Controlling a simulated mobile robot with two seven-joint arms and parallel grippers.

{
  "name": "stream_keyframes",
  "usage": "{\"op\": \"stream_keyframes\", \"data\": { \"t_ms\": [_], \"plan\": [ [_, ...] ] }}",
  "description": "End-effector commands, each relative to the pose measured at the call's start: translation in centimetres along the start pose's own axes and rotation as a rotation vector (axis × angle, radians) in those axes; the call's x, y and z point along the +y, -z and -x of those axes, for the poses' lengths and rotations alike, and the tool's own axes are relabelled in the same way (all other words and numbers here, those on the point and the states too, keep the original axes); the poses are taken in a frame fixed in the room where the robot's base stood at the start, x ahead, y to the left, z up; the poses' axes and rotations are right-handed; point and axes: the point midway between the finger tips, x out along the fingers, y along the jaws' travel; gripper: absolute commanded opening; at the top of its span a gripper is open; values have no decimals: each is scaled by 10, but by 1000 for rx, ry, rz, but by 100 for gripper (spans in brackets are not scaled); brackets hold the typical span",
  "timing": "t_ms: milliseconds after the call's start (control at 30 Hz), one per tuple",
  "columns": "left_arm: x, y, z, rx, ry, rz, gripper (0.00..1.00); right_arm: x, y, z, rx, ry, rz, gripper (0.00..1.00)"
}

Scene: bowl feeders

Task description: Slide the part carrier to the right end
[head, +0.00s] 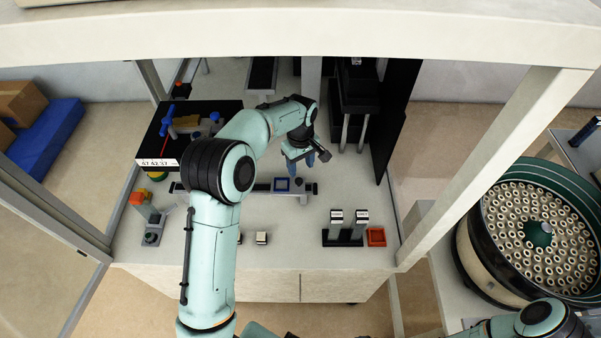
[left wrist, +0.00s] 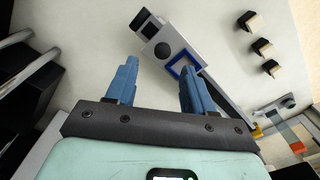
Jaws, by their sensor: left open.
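The part carrier appears as a small blue square frame (head: 281,185) on a dark rail (head: 262,187), close to a grey block (head: 305,198) at the rail's right end. In the left wrist view the blue frame (left wrist: 172,69) lies beyond the right fingertip, beside the grey block with a round dark knob (left wrist: 178,46). My left gripper (head: 307,161) is open and empty, pointing down just behind the rail's right part. Part of the rail's left side is hidden by my arm. My right gripper is out of view.
Small blocks (head: 262,238) lie in front of the rail. A black machine (head: 355,95) stands behind right. A frame post (head: 480,160) and a bowl feeder (head: 470,235) are farther right.

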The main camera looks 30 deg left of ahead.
Motion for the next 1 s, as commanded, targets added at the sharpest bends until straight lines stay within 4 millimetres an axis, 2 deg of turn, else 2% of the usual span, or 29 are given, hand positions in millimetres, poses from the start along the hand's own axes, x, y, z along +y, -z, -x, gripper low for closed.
{"op": "stream_keyframes", "data": {
  "t_ms": [33, 100, 333, 500, 1000],
  "plan": [
    [2, 0, 15, 2, -5, -1, 53, -1, 2, 2, 2, 1, 1, 100],
    [2, 0, 30, 3, -5, 0, 53, -2, 3, 4, 4, 1, 1, 100],
    [2, 0, 64, 1, -2, -1, 53, -5, 6, 9, 8, 3, 3, 100],
    [1, 0, 72, 1, -1, -1, 53, -6, 7, 10, 9, 3, 3, 100],
    [1, -1, 72, 0, 0, -1, 53, -6, 6, 10, 9, 3, 3, 100]
  ]
}}
